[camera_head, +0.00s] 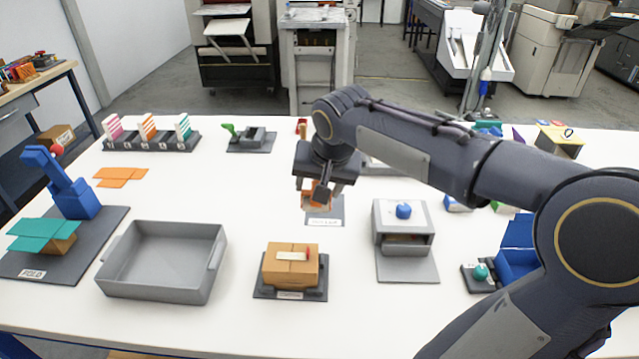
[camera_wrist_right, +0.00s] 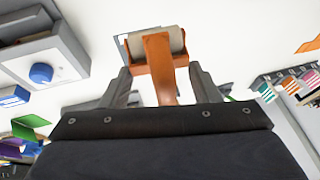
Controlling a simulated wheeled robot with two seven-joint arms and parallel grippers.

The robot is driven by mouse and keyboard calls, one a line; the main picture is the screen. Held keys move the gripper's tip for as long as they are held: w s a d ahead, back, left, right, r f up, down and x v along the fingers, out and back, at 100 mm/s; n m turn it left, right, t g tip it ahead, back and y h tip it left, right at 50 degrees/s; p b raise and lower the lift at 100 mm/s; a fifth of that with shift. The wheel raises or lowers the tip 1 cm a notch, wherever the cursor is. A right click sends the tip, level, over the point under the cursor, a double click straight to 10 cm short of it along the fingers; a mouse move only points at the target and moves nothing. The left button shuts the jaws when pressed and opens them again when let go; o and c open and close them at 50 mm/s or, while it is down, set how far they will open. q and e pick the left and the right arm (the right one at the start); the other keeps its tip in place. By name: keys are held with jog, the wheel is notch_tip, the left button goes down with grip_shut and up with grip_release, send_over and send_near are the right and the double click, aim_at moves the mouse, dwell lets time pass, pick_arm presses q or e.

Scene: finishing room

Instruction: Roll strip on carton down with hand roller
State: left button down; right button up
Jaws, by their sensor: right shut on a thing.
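The brown carton (camera_head: 290,266) sits on a dark labelled base at the front middle of the table. The roller shows only partly in the head view (camera_head: 314,196), below the fingers. A grey labelled mat (camera_head: 325,212) lies under it. My left gripper is not in view.
A grey tray (camera_head: 162,262) stands left of the carton. A grey box with a blue knob (camera_head: 403,211) stands to the right. A blue press (camera_head: 65,190) is at the far left, with white table left clear around the middle.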

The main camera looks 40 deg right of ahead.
jog(key=shift+a+n+y, duration=0.3)
jog(key=shift+a+n, duration=0.25)
jog(key=shift+n, duration=0.35)
jog(key=shift+a+n+g+y+p, duration=1.45)
jog(key=shift+a+n+y, duration=1.05)
jog(key=shift+a+n, duration=4.3)
jog(key=shift+s+d+f+n+b, duration=0.1)
jog(key=shift+d+f+n+b, duration=0.45)
jog(key=shift+f, duration=0.3)
jog(key=shift+d+f+n+b, duration=0.3)
jog(key=shift+f+b, duration=0.4)
jog(key=shift+f, duration=0.1)
jog(key=shift+s+d+f+n+b, duration=0.1)
jog(key=shift+d+f+n+b, duration=0.45)
jog(key=shift+f, duration=0.3)
jog(key=shift+a+f+b, duration=0.1)
jog(key=shift+f+b, duration=0.45)
jog(key=shift+f, duration=0.05)
